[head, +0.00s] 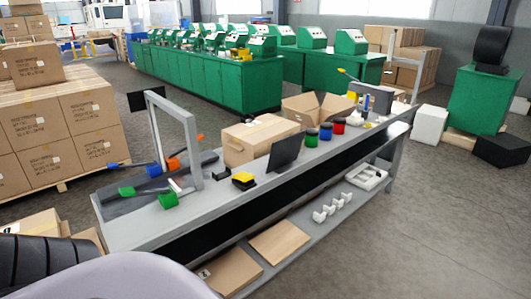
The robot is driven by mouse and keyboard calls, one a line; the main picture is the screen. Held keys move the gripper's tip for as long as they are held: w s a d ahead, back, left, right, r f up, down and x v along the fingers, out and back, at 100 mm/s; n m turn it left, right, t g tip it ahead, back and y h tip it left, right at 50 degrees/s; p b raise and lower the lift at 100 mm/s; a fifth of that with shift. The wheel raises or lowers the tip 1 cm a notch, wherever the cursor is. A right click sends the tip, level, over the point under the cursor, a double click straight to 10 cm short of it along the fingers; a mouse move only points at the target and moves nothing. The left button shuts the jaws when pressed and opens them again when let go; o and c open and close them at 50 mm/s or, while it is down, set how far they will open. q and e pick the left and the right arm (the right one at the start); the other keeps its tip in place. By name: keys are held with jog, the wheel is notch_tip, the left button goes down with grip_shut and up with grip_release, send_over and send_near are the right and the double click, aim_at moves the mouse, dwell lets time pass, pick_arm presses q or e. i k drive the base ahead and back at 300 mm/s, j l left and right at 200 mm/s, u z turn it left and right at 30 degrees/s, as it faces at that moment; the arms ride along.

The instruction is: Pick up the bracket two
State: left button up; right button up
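I cannot tell for certain which thing is bracket two. Several small white bracket-like pieces (331,207) sit in a row on the lower shelf of the long grey workbench (150,232). To their right on that shelf is a white tray (367,184) with small parts that are too small to make out. A small black angular piece (221,173) lies on the bench top, beside a yellow and black block (243,180). Neither of my grippers is in view.
Green-handled (168,200), blue and orange tools lie at the bench's left end under a grey frame (192,140). Cardboard boxes (262,140), a black screen (284,154) and coloured jars (326,131) stand behind. Stacked cartons (65,135) are left.

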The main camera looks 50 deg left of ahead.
aim_at(227, 173)
jog(key=i, duration=1.75)
jog(key=i+j+z, duration=0.15)
jog(key=i, duration=0.35)
jog(key=z, duration=6.55)
jog(key=i+l+z, duration=0.1)
jog(key=z, duration=1.1)
